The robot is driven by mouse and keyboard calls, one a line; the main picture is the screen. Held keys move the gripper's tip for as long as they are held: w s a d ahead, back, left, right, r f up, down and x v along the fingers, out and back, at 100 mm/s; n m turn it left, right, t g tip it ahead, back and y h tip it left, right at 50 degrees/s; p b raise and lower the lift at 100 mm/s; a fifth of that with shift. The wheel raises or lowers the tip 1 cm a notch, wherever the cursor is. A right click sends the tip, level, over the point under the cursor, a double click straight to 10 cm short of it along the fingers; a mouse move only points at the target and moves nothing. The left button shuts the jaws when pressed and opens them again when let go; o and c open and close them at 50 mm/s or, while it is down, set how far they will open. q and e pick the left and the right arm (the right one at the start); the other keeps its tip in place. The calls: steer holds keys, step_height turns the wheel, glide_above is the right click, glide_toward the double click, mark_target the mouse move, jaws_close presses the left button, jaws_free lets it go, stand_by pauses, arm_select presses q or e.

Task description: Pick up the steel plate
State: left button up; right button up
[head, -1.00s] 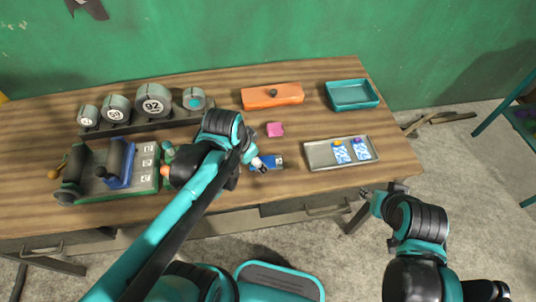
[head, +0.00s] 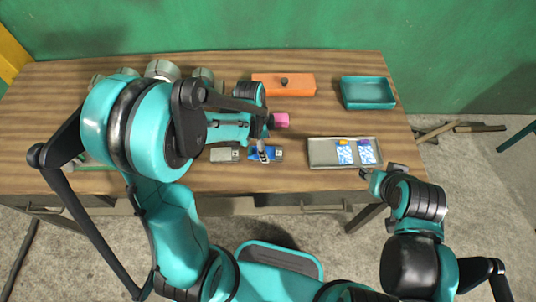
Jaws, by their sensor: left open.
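A small grey metal-looking plate (head: 225,155), which seems to be the steel plate, lies flat near the table's front edge. A blue piece (head: 274,154) lies just right of it. My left gripper (head: 263,154) points down over the left end of the blue piece, right of the grey plate. It is open; whether its fingers touch the blue piece I cannot tell. My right gripper (head: 367,177) is off the table's front edge, below the metal tray, away from the plate; its jaws are too small to read.
A metal tray (head: 322,152) holds two blue-and-white patterned items. My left arm covers much of the table's left side and the round grey weights (head: 162,69) there.

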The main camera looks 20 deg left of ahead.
mark_target(268, 152)
arm_select(q)
steer(key=f, duration=0.2)
steer(key=f+b, duration=0.1)
steer(key=shift+w+d+f, duration=0.15)
steer(key=shift+d+f, duration=0.05)
steer(key=shift+d, duration=0.05)
steer(key=shift+r, duration=0.1)
jaws_close()
